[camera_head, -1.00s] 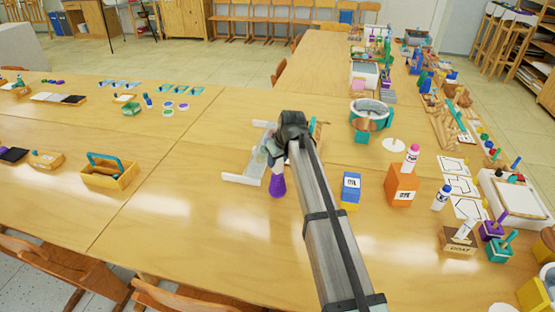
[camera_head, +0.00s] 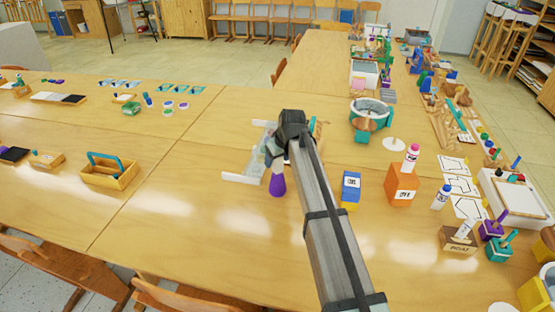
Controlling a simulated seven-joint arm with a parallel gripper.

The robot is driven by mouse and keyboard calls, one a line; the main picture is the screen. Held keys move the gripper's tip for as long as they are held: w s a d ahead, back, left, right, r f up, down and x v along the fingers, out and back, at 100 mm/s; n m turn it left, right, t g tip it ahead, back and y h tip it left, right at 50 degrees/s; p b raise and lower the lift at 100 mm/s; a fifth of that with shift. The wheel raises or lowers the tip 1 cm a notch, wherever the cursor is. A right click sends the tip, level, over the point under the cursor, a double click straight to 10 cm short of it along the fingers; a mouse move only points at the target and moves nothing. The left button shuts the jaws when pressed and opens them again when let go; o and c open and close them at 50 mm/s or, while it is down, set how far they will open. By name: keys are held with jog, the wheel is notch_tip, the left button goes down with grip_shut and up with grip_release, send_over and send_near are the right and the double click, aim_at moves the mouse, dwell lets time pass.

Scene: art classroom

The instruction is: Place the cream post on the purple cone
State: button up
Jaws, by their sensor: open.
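The purple cone (camera_head: 278,187) stands upright on the wooden table, just below my gripper. A pale upright piece (camera_head: 278,169), which looks like the cream post, shows directly above the cone's tip. It appears to touch the cone, but I cannot tell whether it is seated. My gripper (camera_head: 274,158) is open, pointing down around or just beside the top of the pale piece. The gripper's body and my arm hide what is behind them, and the fingertips are too small to make out clearly.
A pale rack-like tray (camera_head: 246,179) stands close to the left of the cone. A blue and yellow box (camera_head: 350,190) and an orange box (camera_head: 402,186) stand to the right. A wooden caddy (camera_head: 110,176) is far left. The table front is clear.

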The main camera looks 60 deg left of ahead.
jog(key=v, duration=1.2)
jog(key=shift+w, duration=0.15)
